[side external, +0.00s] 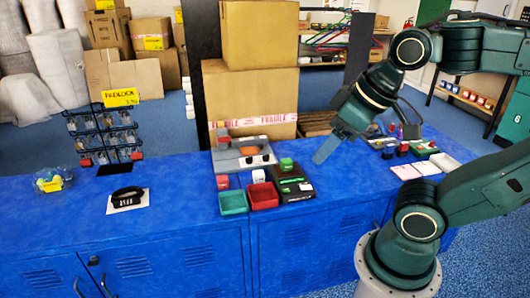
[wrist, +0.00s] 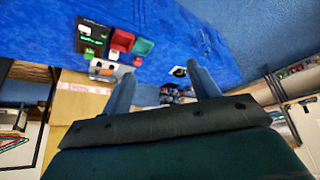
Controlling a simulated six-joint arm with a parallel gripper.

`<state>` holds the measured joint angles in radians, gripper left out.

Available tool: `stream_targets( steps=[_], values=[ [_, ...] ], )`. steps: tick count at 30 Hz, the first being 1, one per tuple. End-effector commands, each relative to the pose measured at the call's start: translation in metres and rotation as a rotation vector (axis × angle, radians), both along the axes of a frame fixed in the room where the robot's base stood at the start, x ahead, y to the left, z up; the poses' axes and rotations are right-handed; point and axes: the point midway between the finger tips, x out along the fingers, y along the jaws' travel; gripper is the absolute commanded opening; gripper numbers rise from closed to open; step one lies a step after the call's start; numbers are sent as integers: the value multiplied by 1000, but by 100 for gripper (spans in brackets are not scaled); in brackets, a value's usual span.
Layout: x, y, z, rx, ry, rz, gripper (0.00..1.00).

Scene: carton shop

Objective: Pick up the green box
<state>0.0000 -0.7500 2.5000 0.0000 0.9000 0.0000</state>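A small red block (side external: 222,182) and a white block (side external: 258,176) stand behind the trays. A grey machine (side external: 243,155) and stacked cartons (side external: 259,95) are behind them. A padlock rack (side external: 104,135) is at left.

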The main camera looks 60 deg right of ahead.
Motion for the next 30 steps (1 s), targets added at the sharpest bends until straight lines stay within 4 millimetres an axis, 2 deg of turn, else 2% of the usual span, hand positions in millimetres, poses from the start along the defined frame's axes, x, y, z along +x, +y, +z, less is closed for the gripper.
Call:
stream_targets(
  steps=[10,16,23,30],
  values=[
    [1,0,1,0,1,-2,64],
    [12,-4,6,2,16,-24,64],
    [45,-18,17,7,58,-89,64],
    [90,-43,24,17,112,-174,64]
  ],
)
